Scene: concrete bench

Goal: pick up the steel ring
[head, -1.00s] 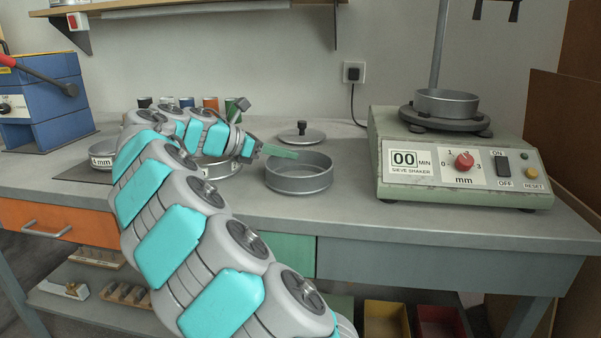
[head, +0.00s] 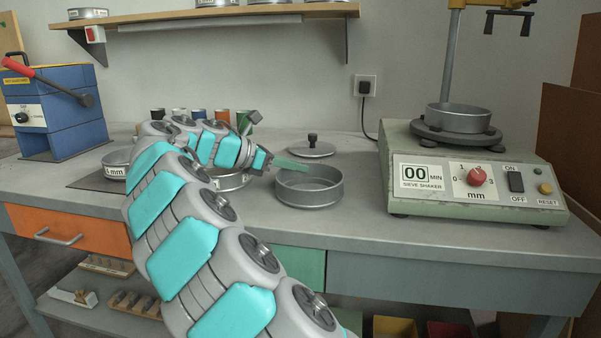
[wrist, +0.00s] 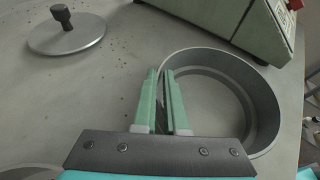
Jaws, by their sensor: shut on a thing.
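The steel ring (head: 312,197) is a round, open, shallow grey ring. It appears to rest on the bench, in front of the lid with the dark knob. My gripper (head: 300,166) reaches it from the left, with its green fingers at the ring's left rim. In the wrist view, the ring (wrist: 262,92) lies to the right of the fingers. My gripper (wrist: 168,76) is shut on the ring's near-left wall, one finger on each side of it. The fingers hide part of that wall.
The lid (head: 311,149) lies behind the ring. The sieve shaker (head: 440,200) stands close to the right, with another ring (head: 458,120) on its platform. Other sieves (head: 116,164) and several small jars (head: 196,116) stand left, partly behind my arm. The bench front (head: 400,235) is clear.

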